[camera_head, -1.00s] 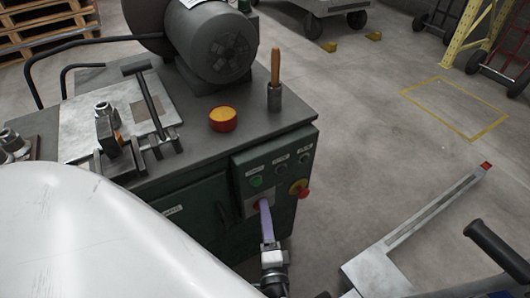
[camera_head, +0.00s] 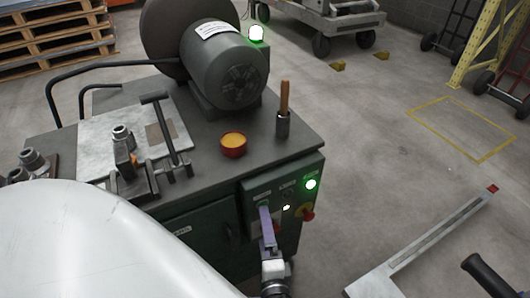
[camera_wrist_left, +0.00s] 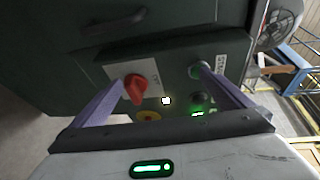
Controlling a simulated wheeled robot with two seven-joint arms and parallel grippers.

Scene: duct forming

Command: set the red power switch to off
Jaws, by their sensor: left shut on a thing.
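The red power switch (camera_wrist_left: 135,89) sits on a white plate on the front panel of the dark green machine (camera_head: 290,175). Its handle stands roughly upright in the left wrist view; the position labels cannot be read. My left gripper (camera_head: 267,222) is at the panel with its purple fingers. In the left wrist view the left finger (camera_wrist_left: 95,108) reaches the switch and the right finger (camera_wrist_left: 225,88) ends near a round panel button. My left gripper is shut on the switch, though the exact contact is unclear. My right gripper is not in view.
A red stop knob on a yellow collar (camera_head: 306,212) is close right of my left gripper. An orange-topped pot (camera_head: 233,145) stands on the machine top.

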